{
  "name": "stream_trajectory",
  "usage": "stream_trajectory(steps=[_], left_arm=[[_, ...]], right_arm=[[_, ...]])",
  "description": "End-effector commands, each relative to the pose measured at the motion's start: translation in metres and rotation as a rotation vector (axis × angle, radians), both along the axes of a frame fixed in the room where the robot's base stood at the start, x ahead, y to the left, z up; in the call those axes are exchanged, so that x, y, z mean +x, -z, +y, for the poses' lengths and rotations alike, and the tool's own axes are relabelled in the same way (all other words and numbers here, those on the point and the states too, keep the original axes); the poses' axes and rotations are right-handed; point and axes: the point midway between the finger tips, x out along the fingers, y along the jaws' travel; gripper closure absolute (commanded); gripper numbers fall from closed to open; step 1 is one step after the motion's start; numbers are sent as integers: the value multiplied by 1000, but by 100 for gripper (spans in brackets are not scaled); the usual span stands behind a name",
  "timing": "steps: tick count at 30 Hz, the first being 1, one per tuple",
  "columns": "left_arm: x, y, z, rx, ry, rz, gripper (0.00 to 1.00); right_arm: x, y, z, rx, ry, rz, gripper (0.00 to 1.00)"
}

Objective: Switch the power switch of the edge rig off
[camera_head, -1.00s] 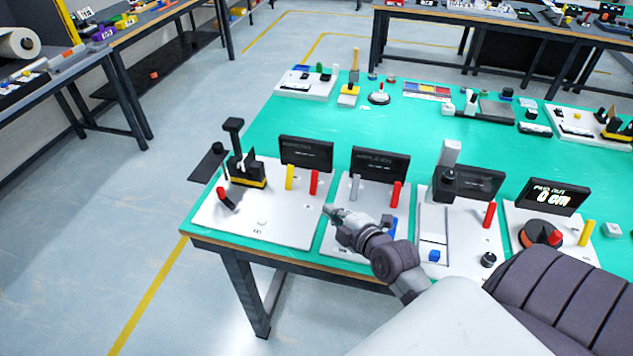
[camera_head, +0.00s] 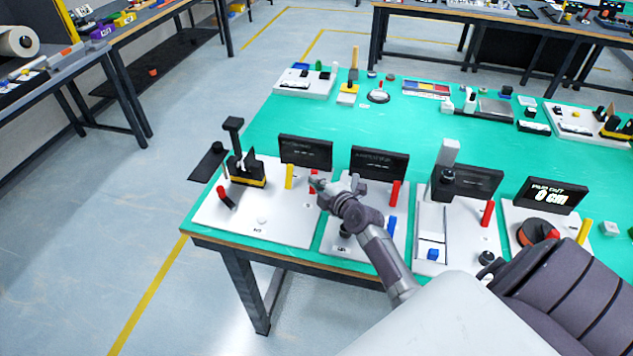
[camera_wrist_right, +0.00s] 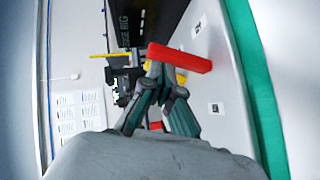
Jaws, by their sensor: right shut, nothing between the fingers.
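The edge rig is the white board (camera_head: 290,228) at the table's left corner. Its black display (camera_head: 306,152) shows in the right wrist view with the words EDGE RIG (camera_wrist_right: 128,25). A red lever (camera_wrist_right: 180,58) stands on this board, right at my right fingertips; in the head view they partly cover it. My right gripper (camera_head: 317,184) is shut and empty, with its fingertips (camera_wrist_right: 166,78) against or just short of the lever; I cannot tell which. A yellow lever (camera_head: 289,176) stands left of it. A second red lever (camera_head: 226,197) leans at the board's left. My left gripper is out of view.
A black-and-yellow device (camera_head: 245,172) stands at the board's back left. A neighbouring board (camera_head: 340,243) lies under my right arm, with its own display (camera_head: 379,163) and red lever (camera_head: 395,194). More boards follow to the right.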

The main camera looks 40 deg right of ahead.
Motion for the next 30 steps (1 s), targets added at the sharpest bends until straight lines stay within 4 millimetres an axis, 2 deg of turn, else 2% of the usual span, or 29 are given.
stream_trajectory(steps=[11,18,23,30], left_arm=[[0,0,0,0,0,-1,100],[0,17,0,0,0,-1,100],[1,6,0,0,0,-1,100],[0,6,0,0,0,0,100]], right_arm=[[2,1,-3,1,1,-1,100],[10,6,-13,-3,-3,3,100],[13,0,-17,49,-1,42,100],[14,2,-19,70,4,59,100]])
